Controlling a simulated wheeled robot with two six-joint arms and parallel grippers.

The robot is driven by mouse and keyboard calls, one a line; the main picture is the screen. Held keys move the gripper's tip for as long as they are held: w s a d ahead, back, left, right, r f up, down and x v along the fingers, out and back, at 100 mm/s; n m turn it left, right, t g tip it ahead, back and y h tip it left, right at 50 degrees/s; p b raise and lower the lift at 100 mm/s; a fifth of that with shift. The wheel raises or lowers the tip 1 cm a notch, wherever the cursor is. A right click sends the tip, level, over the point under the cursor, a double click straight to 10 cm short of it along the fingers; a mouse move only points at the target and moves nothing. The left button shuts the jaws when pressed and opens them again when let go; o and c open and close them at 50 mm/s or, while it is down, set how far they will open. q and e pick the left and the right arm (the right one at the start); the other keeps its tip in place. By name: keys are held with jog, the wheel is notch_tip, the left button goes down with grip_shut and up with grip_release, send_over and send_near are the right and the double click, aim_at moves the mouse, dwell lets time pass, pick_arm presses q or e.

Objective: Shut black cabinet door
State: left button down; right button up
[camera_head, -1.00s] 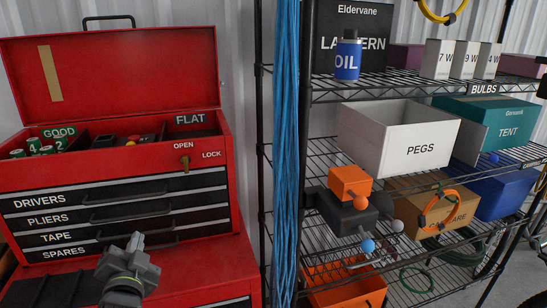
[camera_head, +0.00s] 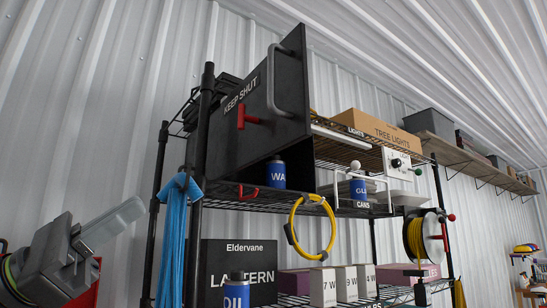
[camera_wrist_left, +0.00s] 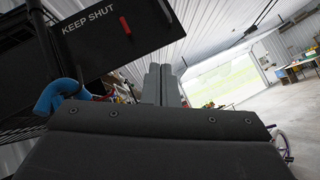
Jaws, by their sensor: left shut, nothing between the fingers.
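The black cabinet door (camera_head: 262,105), lettered KEEP SHUT, stands open high on the wire rack. It has a grey bar handle (camera_head: 287,80) near its right edge and a red latch (camera_head: 248,117). Below the door, the cabinet's dark inside shows with a blue can (camera_head: 278,174) in it. My left gripper (camera_head: 128,217) is shut and empty, left of the rack and lower than the door. In the left wrist view its fingers (camera_wrist_left: 160,88) are together, with the door (camera_wrist_left: 105,30) at upper left, apart from them. My right gripper is not in view.
A yellow ring (camera_head: 312,228) hangs below the cabinet. The wire shelf (camera_head: 235,203) runs under it. Open floor (camera_wrist_left: 285,115) shows at right in the left wrist view.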

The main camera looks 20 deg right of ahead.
pick_arm(q)
jog(key=s+d+r+m+t+y, duration=0.2)
jog(key=s+d+r+m+y, duration=0.2)
jog(key=s+d+r+m, duration=0.15)
jog(key=t+y, duration=0.4)
jog(key=t, duration=0.1)
send_near(300, 127)
jog(key=shift+m, duration=0.45)
jog(key=p+x, duration=0.2)
jog(key=x, duration=0.1)
jog(key=p+x, duration=0.3)
jog(key=shift+r, duration=0.25)
jog(key=shift+w+d+f, duration=0.15)
jog(key=shift+d, duration=0.3)
